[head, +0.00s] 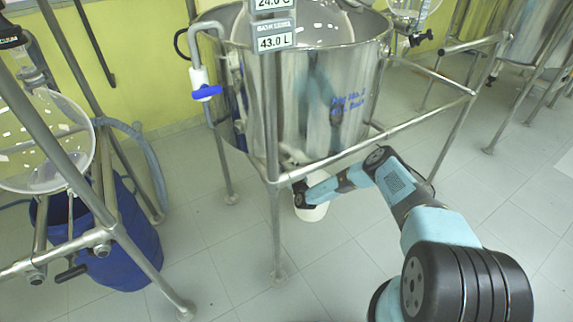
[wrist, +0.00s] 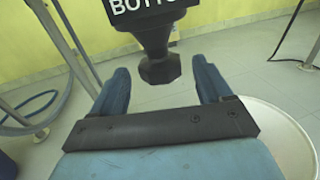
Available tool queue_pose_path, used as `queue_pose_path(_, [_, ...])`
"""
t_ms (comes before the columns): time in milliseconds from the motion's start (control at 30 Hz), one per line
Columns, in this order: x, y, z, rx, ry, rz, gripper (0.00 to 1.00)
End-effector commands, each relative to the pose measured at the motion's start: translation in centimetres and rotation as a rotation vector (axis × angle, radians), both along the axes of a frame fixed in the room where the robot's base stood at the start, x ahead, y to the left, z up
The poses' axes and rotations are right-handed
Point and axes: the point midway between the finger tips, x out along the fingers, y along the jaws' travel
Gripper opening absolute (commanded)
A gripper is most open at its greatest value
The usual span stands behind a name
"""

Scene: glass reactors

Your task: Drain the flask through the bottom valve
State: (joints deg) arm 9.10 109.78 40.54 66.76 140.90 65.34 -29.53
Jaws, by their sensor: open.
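A black valve handle (wrist: 160,70) hangs below a black label block (wrist: 148,14) with white letters reading "BOTTO", cut off by the frame edge. My gripper (wrist: 161,80) is open, its two blue fingers on either side of the handle with a visible gap to each. Whether the handle lies fully between the fingertips in depth I cannot tell. In the head view my gripper (head: 300,190) is under the large steel vessel (head: 335,95), near the frame's front leg. The pale rounded flask (head: 315,25) shows inside the vessel's top. The valve is hidden in the head view.
A white bucket (head: 312,212) stands on the floor beneath my gripper; its rim shows at right in the wrist view (wrist: 292,130). Steel frame rails (head: 400,124) surround the vessel. A glass flask (head: 40,140) and blue drum (head: 125,250) stand left.

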Motion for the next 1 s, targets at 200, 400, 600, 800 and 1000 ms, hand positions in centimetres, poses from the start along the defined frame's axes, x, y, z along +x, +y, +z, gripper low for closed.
queue_pose_path(200, [2.9,1.2,0.0,-0.001,-0.001,0.001,0.78])
queue_pose_path(400, [4.3,1.8,0.0,-0.001,-0.001,0.001,0.78])
queue_pose_path(600, [4.7,1.9,0.0,0.0,0.0,0.0,0.78])
queue_pose_path(800, [4.7,1.9,0.0,0.0,0.0,0.001,0.78])
queue_pose_path(1000, [4.7,1.9,0.0,0.0,0.0,0.001,0.59])
